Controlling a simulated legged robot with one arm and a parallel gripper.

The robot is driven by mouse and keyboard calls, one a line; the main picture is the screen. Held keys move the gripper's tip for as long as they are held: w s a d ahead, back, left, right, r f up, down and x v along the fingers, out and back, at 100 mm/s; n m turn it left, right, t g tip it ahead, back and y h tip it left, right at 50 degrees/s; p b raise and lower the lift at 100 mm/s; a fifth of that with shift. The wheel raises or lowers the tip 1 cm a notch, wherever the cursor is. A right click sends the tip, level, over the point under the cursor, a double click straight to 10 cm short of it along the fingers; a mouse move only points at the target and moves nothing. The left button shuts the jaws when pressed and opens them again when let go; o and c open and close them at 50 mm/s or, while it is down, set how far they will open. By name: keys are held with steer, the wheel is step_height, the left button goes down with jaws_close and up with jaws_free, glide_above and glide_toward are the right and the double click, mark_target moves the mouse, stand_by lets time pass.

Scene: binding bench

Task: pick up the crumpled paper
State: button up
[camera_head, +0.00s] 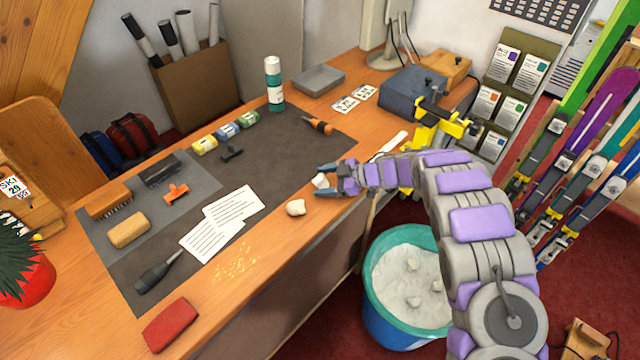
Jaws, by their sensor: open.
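A white crumpled paper (296,207) lies on the wooden bench near its front edge, right of the printed sheets. A second small white lump (320,181), which also looks like crumpled paper, sits between the jaws of my gripper (321,181). My gripper is open, with its blue-grey fingers at the front edge of the dark mat, reaching in from the right. I cannot tell whether the fingers touch the lump. The first crumpled paper is apart from the gripper, below and left of it.
A teal-rimmed bin (376,310) with a white liner and several white lumps stands on the floor below the bench. Printed sheets (233,203), an orange-handled tool (318,125) and a green-white bottle (273,84) are on the bench. A yellow clamp (440,128) stands at the right edge.

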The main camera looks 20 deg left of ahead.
mark_target(326, 179)
steer(key=shift+d, duration=0.3)
steer(key=c, duration=0.5)
steer(key=shift+c, duration=1.4)
steer(key=shift+a, duration=0.15)
steer(key=shift+r, duration=0.1)
step_height(326, 179, up, 3)
steer(key=shift+r+p, duration=0.1)
steer(key=shift+p, duration=0.45)
steer(key=shift+s+r, duration=0.2)
steer(key=shift+s, duration=0.05)
steer(key=s+d, duration=0.2)
steer(key=s, duration=0.2)
steer(key=s+d, duration=0.2)
steer(key=s, duration=0.3)
steer(key=s+d+r+p, duration=0.1)
steer(key=s+d, duration=0.1)
steer(key=s, duration=0.3)
steer(key=shift+s+r, duration=0.1)
steer(key=shift+s, duration=0.1)
